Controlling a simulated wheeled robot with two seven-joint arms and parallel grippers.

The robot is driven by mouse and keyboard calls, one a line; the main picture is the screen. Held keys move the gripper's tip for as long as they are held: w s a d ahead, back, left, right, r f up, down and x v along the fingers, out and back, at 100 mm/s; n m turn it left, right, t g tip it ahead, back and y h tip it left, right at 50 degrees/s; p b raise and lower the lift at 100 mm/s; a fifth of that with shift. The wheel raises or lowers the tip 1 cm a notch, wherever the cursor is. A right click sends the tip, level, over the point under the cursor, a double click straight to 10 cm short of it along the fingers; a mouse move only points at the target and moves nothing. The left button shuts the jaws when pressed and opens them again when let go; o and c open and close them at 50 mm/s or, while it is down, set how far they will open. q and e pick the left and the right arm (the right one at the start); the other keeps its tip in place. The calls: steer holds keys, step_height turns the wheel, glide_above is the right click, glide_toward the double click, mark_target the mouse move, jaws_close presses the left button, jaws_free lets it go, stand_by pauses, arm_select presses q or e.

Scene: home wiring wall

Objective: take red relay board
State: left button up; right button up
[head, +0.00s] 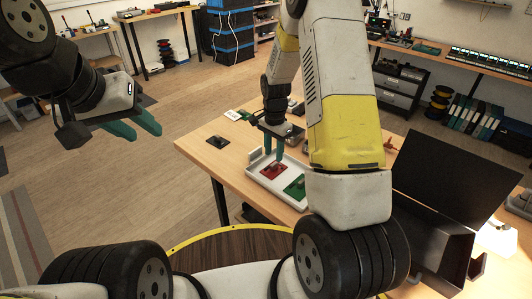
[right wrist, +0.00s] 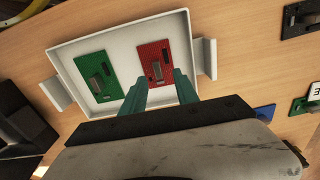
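The red relay board (head: 271,171) lies in a white tray (head: 252,173) on the wooden table. In the right wrist view the red board (right wrist: 155,62) lies beside a green board (right wrist: 97,76), which also shows in the head view (head: 296,187). My right gripper (head: 274,151) points down over the tray at the red board. In the right wrist view its fingertips (right wrist: 161,78) are apart, near the red board's lower edge, with nothing seen gripped; contact cannot be told. My left gripper (head: 142,128) is open and empty, over the floor left of the table.
A small black-based part (head: 217,142) lies on the table left of the tray, and a white labelled card (head: 232,115) lies behind. A black open case (head: 450,190) stands at right. The tray has raised walls and side handles (right wrist: 207,58).

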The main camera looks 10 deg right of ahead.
mark_target(274, 164)
steer(key=f, duration=0.4)
steer(key=shift+s+f, duration=0.1)
steer(key=shift+s, duration=0.1)
jaws_close()
